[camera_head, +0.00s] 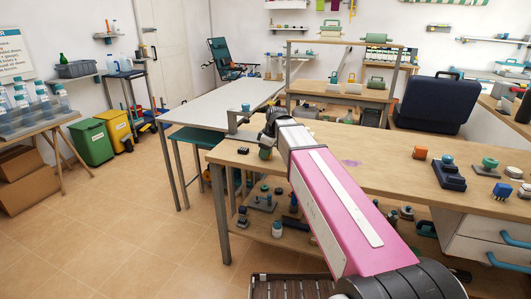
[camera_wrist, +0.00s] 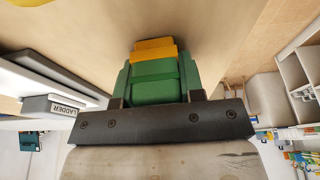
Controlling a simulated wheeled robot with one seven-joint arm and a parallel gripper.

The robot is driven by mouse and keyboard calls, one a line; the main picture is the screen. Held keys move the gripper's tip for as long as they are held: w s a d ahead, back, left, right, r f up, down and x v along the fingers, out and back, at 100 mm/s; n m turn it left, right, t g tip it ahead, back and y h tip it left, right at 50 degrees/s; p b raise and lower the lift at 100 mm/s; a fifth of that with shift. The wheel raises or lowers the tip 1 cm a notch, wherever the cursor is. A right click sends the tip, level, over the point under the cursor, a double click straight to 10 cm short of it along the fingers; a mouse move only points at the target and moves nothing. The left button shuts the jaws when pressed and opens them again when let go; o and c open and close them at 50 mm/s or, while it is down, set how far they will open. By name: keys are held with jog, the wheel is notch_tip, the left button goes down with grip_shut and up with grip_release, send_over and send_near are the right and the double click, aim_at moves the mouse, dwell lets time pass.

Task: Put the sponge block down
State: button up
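My gripper (camera_wrist: 156,75) is shut on a green and yellow block, which I take to be the sponge block (camera_wrist: 155,92). The block sits between the two fingers in the wrist view, with its yellow part at the far end. In the head view my gripper (camera_head: 266,146) is over the left end of the wooden workbench (camera_head: 320,162), near its front edge. Only a small, dark part of the held block shows there. I cannot tell the exact gap between block and bench.
A small dark object (camera_head: 243,150) lies left of my gripper. A dark blue case (camera_head: 432,103) stands behind. The bench middle is mostly clear.

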jog(key=shift+o, duration=0.4)
jog(key=shift+s, duration=0.1)
jog(key=v, duration=1.2)
jog(key=shift+r, duration=0.2)
